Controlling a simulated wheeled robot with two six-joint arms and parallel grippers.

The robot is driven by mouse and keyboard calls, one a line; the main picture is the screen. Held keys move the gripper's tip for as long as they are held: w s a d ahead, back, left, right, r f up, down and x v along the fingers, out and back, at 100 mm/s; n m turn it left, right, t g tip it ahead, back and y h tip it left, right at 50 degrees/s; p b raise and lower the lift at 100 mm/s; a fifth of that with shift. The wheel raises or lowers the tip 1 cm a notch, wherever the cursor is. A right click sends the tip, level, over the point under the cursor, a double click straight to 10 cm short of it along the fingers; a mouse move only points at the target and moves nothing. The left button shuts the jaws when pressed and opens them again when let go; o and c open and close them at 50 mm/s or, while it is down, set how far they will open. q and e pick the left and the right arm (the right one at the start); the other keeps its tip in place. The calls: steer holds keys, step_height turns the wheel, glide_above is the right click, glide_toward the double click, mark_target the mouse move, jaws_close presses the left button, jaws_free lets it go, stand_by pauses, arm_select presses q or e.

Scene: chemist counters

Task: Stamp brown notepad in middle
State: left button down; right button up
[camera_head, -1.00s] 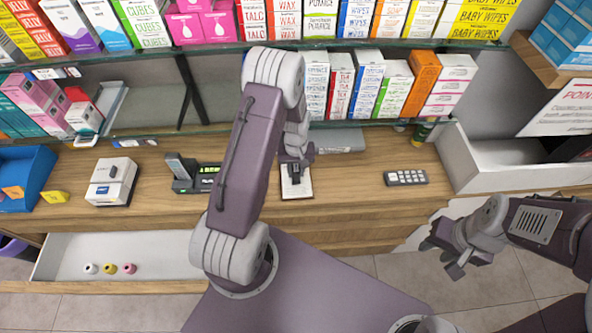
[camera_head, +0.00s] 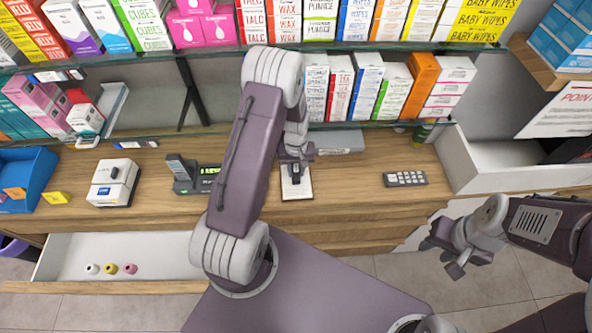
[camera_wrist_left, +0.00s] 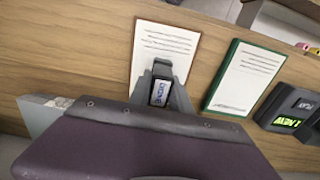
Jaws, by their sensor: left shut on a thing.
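The brown-edged notepad (camera_wrist_left: 165,42) lies on the wooden counter, with lines of print on its white page. It also shows in the head view (camera_head: 296,187), partly covered by my left gripper. My left gripper (camera_wrist_left: 161,88) is shut on a dark stamp (camera_wrist_left: 162,70) with a blue-and-white label. The stamp is over the near part of the notepad; I cannot tell whether it touches the paper. A green-edged notepad (camera_wrist_left: 245,78) lies to the right in the wrist view, hidden behind my arm in the head view. My right gripper (camera_head: 447,260) is open and empty, off the counter front.
A dark terminal with a green display (camera_wrist_left: 290,108) sits beyond the green notepad. A remote-like keypad (camera_head: 405,178) and a white box device (camera_head: 112,182) are on the counter. An open drawer (camera_head: 150,250) juts out at left. Shelves of boxes stand behind.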

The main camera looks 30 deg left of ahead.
arm_select(q)
step_height(320, 180, up, 6)
steer(key=p, duration=0.4)
steer(key=shift+r, duration=0.1)
